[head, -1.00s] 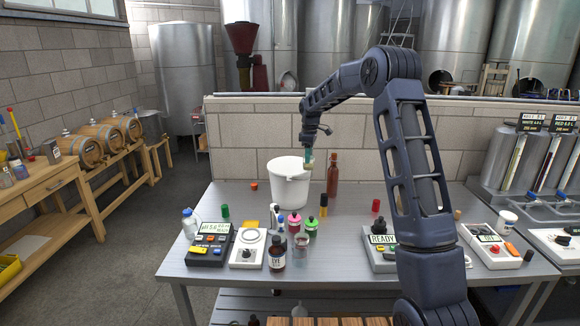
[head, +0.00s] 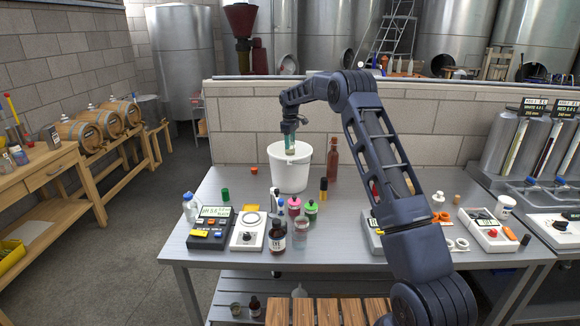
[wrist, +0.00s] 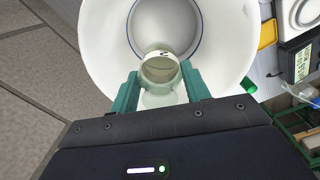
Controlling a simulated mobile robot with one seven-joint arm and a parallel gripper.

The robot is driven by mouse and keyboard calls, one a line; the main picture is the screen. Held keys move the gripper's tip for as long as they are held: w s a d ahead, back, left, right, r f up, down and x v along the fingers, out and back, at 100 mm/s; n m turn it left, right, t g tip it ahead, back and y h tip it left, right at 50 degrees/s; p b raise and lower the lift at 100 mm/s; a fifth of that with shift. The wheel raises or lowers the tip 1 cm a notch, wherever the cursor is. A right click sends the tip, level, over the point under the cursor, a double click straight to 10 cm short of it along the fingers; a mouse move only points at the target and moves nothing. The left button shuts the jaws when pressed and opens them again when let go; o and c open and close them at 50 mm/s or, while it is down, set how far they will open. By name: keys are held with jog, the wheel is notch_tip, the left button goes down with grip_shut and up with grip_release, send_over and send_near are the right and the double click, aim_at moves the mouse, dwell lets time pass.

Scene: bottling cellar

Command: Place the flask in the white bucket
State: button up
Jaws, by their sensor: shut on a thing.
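The white bucket (head: 274,174) stands upright on the steel table near its back edge. My gripper (head: 289,150) is above the bucket's mouth, pointing down. It is shut on the flask (head: 290,147), a small pale, see-through vessel. In the wrist view the flask (wrist: 160,70) sits between the two green fingers of my gripper (wrist: 162,92), and its round rim lies over the bucket's inside. The bucket (wrist: 100,38) fills the upper middle of that view, and its floor looks empty. How far the flask is above the bucket floor is hard to tell.
A brown bottle (head: 332,160) stands close to the right of the bucket. In front are a dark scale (head: 210,228), a white device (head: 249,230), a dark bottle (head: 277,238) and several small bottles. A low wall (head: 420,135) runs behind the table (head: 340,262).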

notch_tip(320, 180, down, 16)
dwell(0.6)
jog(key=shift+f, duration=0.1)
jog(key=o, duration=1.1)
jog(key=shift+c, duration=0.2)
notch_tip(320, 180, up, 12)
jog(key=shift+r, duration=0.2)
